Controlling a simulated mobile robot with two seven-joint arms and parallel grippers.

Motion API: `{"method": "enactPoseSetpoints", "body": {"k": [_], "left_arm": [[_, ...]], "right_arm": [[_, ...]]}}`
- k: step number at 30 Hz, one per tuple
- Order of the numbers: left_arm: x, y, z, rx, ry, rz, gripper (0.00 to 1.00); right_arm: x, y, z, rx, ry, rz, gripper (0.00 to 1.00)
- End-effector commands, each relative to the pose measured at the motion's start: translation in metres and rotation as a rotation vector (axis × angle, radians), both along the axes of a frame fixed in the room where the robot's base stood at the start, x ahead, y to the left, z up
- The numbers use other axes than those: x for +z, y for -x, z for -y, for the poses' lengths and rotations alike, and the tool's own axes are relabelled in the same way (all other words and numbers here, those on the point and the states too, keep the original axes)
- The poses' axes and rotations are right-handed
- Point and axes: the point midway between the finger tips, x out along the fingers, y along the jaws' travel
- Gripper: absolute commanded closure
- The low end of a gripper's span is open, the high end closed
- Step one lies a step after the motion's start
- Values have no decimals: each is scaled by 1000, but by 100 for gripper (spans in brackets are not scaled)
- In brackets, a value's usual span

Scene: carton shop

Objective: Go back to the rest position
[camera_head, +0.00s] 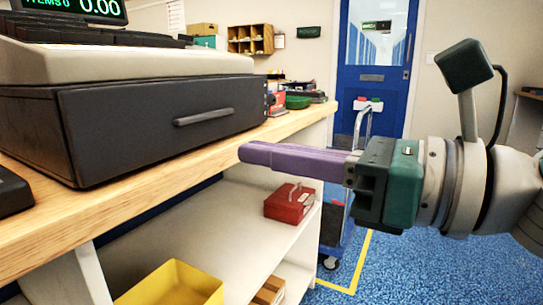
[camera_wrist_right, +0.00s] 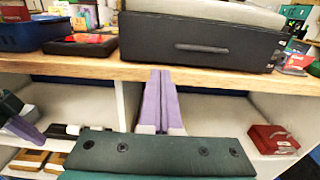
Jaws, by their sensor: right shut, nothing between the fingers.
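My right gripper (camera_head: 243,153) reaches in from the right in the head view, its purple fingers together and empty. The fingertips are close to the front edge of the wooden counter (camera_head: 215,155), beside the black cash drawer (camera_head: 160,122); whether they touch the edge I cannot tell. In the right wrist view the shut fingers (camera_wrist_right: 161,76) point at the counter edge below the drawer. A purple finger and dark green body at the left edge of that view look like my left gripper (camera_wrist_right: 24,129); its opening is unclear. The head view does not show it.
Under the counter, a red box (camera_head: 290,203) sits on a white shelf (camera_head: 190,255), with a yellow bin (camera_head: 172,284) lower down. A blue trolley (camera_head: 335,220) stands behind my right gripper, before the blue door (camera_head: 375,75). Blue floor (camera_head: 430,265) lies open at the right.

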Motion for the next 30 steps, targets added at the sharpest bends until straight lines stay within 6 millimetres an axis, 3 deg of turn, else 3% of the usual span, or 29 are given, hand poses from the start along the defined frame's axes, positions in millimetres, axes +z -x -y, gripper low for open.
{"method": "enactPoseSetpoints", "body": {"k": [3,5,6,8,9,11,14,16,18,21,22,26,30], "left_arm": [[14,0,0,0,0,-1,100],[32,0,0,0,0,-2,100],[49,0,0,0,0,-2,100],[77,0,0,-1,-1,-2,100],[98,0,0,-1,-1,-2,100],[127,0,0,-2,-1,-1,100],[173,0,0,-3,-2,1,100],[202,0,-1,-3,-2,1,100],[228,0,-1,-3,-3,0,100],[259,0,-1,-4,-4,-1,100],[267,0,-1,-4,-4,-1,100],[297,1,-1,-4,-5,-1,100],[348,1,-1,-4,-5,-4,100]], "right_arm": [[24,1,5,-38,-93,-48,100],[54,-1,10,-95,-227,-123,100],[79,-5,17,-154,-359,-200,100],[116,-12,37,-265,-600,-353,100],[135,-17,56,-352,-780,-476,100],[150,-21,90,-499,-1057,-670,100],[142,-7,143,-767,-1495,-993,100],[124,21,170,-976,-1768,-1197,100],[105,59,184,-1192,-2001,-1369,100],[90,125,188,-1513,-2263,-1550,100],[88,144,187,1512,2183,1493,100],[94,222,175,1476,1840,1243,100],[145,224,175,1477,1825,1233,100]]}}
